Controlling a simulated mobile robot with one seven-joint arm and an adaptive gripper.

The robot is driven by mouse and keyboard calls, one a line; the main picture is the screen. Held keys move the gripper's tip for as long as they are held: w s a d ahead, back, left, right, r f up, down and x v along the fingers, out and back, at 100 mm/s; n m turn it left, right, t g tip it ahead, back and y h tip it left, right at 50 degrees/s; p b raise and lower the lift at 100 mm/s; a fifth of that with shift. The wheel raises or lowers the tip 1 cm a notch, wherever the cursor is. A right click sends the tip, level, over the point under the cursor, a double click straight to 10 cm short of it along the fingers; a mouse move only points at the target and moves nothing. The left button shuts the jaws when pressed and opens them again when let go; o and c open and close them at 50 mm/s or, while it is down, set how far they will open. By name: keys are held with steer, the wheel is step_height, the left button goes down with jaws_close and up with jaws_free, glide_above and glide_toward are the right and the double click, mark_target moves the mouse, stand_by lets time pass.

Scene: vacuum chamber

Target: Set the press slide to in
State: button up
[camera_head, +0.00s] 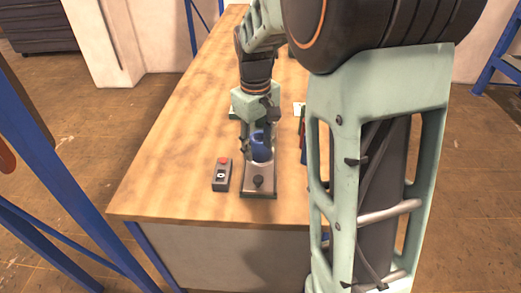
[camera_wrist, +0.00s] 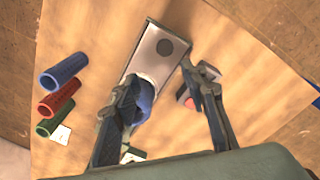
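My gripper (camera_head: 257,128) is above the far part of the press. In the wrist view my gripper (camera_wrist: 161,76) has its fingers spread apart, with nothing visibly held. The press body is largely hidden by my arm.
A small dark box with a red button (camera_head: 222,172) sits left of the slide. Blue (camera_wrist: 62,72), red (camera_wrist: 58,98) and green (camera_wrist: 54,120) tubes lie together on the table (camera_head: 170,150). The table's left part is clear.

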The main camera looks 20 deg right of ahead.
mark_target(258, 178)
steer(key=shift+g, duration=0.3)
steer(key=f, duration=1)
steer(key=shift+s+a+f, duration=0.1)
steer(key=shift+s+f, duration=0.25)
steer(key=shift+f, duration=0.05)
jaws_close()
